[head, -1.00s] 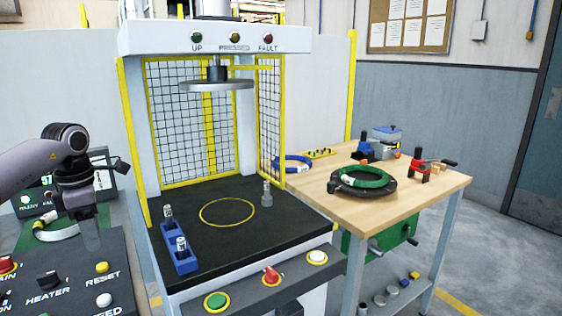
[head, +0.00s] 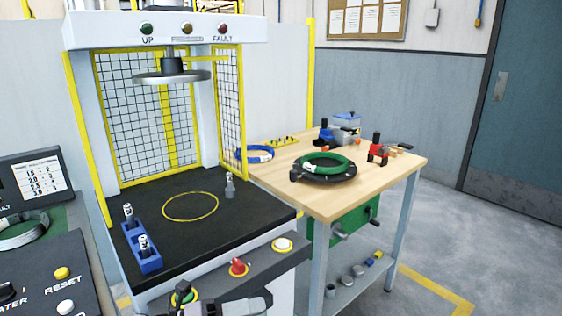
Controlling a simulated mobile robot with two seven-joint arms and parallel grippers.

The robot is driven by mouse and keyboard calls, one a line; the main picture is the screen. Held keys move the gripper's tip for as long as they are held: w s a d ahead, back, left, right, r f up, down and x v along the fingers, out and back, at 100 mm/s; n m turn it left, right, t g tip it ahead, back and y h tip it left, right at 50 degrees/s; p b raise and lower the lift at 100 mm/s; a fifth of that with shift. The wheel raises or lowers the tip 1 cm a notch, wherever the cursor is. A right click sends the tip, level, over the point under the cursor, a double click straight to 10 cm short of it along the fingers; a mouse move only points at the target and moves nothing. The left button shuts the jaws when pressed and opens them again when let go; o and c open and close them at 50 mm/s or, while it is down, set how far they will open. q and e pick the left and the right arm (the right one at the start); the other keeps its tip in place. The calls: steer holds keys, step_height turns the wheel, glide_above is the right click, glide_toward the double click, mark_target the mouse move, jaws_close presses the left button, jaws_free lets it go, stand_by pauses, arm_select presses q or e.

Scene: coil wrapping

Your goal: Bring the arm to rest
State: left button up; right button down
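Part of one of my arms, seemingly the right with its gripper (head: 190,296), shows at the bottom edge. Its dark end overlaps the green button (head: 178,299) on the press's front panel; I cannot tell whether it touches. Its finger opening is not clear. My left gripper is out of view. The press (head: 165,30) stands with its round plate (head: 172,77) raised above the black bed (head: 150,195). A green coil (head: 327,164) lies on a black round fixture (head: 325,177) on the wooden table (head: 375,185).
A blue holder (head: 140,250) with metal pegs and a single peg (head: 230,188) stand on the bed. A blue coil (head: 255,154) and red clamp (head: 377,152) are on the table. A control panel (head: 50,285) is at lower left. The floor (head: 480,240) at right is clear.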

arm_select(q)
steer(key=s+a+f+n+t+y, duration=0.1)
steer(key=s+a+f+n+y, duration=0.3)
steer(key=n, duration=0.7)
steer(key=s+a+f+n+t+y, duration=0.2)
steer(key=s+a+f+n+y, duration=0.3)
steer(key=s+f+n, duration=0.3)
steer(key=s+a+f+n+t+y+p, duration=0.1)
steer(key=s+a+f+n+y, duration=0.4)
steer(key=n, duration=0.9)
step_height(320, 180, down, 2)
steer(key=shift+s+a+t+y, duration=0.25)
steer(key=shift+s+t+y, duration=0.25)
steer(key=shift+s+t, duration=0.15)
